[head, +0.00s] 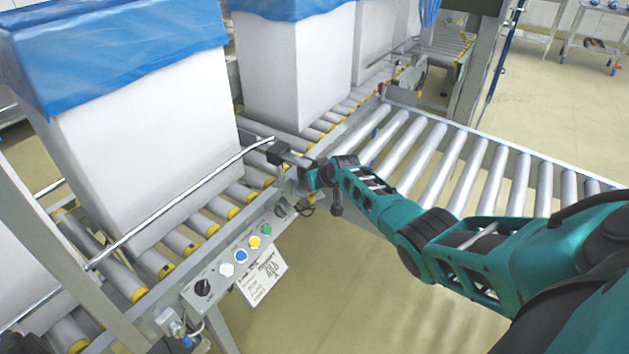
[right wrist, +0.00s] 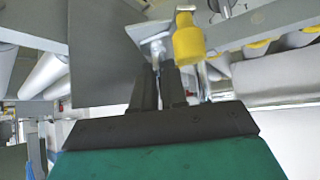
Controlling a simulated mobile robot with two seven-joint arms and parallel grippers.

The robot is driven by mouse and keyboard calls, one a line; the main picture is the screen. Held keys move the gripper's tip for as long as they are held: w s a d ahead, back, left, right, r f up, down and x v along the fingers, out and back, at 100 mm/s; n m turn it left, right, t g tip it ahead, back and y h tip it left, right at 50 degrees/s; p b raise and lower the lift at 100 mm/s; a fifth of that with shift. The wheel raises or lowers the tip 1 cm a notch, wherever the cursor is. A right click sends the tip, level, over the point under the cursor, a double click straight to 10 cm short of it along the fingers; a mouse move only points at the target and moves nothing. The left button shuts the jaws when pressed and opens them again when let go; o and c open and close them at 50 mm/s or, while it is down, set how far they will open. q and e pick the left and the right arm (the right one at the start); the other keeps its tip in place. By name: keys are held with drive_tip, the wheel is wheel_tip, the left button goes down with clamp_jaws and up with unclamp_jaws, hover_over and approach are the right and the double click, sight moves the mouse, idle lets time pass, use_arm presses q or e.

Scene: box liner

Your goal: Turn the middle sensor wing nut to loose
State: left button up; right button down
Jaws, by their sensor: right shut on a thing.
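My right arm reaches in from the right in the head view. Its gripper (head: 297,160) is at the side rail of the roller conveyor, beside a small dark block at the end of a thin metal rod. In the right wrist view the two dark fingers (right wrist: 168,78) are close together, their tips at a pale metal bracket (right wrist: 153,48). The gripper is shut on the middle sensor wing nut, which is mostly hidden between the fingertips. A yellow cylindrical part (right wrist: 188,38) stands just right of the fingers. My left gripper is in neither view.
White boxes with blue liners (head: 120,35) stand on the roller conveyor to the left. A control panel (head: 235,262) with several coloured buttons hangs on the near rail. An empty roller section (head: 455,170) lies to the right, behind my arm.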

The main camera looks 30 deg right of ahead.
drive_tip(key=shift+f, duration=0.15)
drive_tip(key=c, duration=1.3)
unclamp_jaws()
drive_tip(key=shift+o, duration=0.2)
drive_tip(key=shift+s+r+p, duration=0.35)
drive_tip(key=shift+r+p, duration=0.15)
drive_tip(key=shift+p, duration=0.1)
drive_tip(key=p+v, duration=0.5)
drive_tip(key=v, duration=0.6)
drive_tip(key=shift+s+r, duration=0.2)
drive_tip(key=shift+s, duration=0.05)
